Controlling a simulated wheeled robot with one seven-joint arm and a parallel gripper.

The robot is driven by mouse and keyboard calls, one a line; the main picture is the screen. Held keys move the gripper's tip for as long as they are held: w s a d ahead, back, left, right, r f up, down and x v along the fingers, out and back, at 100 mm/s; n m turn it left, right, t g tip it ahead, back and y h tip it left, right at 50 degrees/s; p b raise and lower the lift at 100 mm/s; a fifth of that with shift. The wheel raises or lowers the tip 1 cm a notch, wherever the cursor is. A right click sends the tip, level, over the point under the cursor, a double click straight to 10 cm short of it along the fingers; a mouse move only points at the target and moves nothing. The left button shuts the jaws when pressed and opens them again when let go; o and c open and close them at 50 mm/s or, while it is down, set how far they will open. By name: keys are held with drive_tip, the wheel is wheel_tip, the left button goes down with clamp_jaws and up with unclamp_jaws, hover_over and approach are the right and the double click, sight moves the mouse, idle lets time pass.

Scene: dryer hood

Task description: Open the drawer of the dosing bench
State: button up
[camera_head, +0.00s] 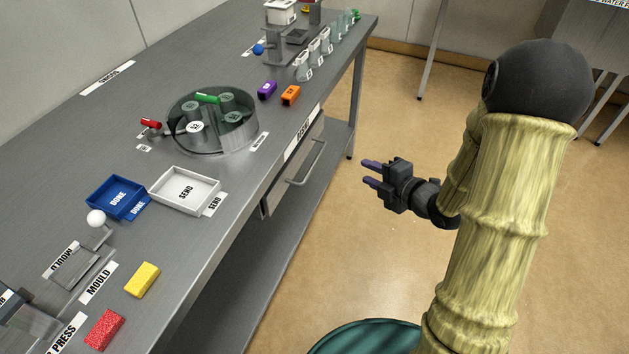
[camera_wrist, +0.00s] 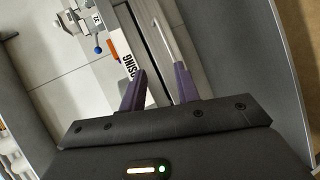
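The dosing bench (camera_head: 228,180) is a long grey metal table on the left. Its drawer (camera_head: 272,197) sits under the front edge, below a white label, and looks shut. A silvery bar handle (camera_head: 307,165) runs along the drawer front. My gripper (camera_head: 370,173) is in the air to the right of the handle, apart from it, with its two purple fingers pointing at the bench. In the wrist view the fingers (camera_wrist: 160,82) are spread with nothing between them. The handle (camera_wrist: 166,38) shows beyond the fingertips there, near the "DOSING" label (camera_wrist: 128,63).
On the bench top are a round glass carousel (camera_head: 212,122), a white SEND tray (camera_head: 186,190), a blue DONE tray (camera_head: 118,197) and several coloured blocks. A lower shelf (camera_head: 262,245) runs beneath the drawer. The floor (camera_head: 350,255) between bench and arm is clear.

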sight(314, 162)
drive_tip(key=f+n+y+b, duration=0.2)
drive_tip(key=f, duration=0.1)
drive_tip(key=s+a+f+n+b, duration=0.1)
drive_tip(key=shift+s+a+f+y+b, duration=0.1)
drive_tip(key=shift+f+y+b, duration=0.2)
drive_tip(key=shift+y, duration=0.1)
drive_tip(key=b+x, duration=0.2)
drive_tip(key=x, duration=1.5)
drive_tip(key=shift+a, duration=0.2)
clamp_jaws()
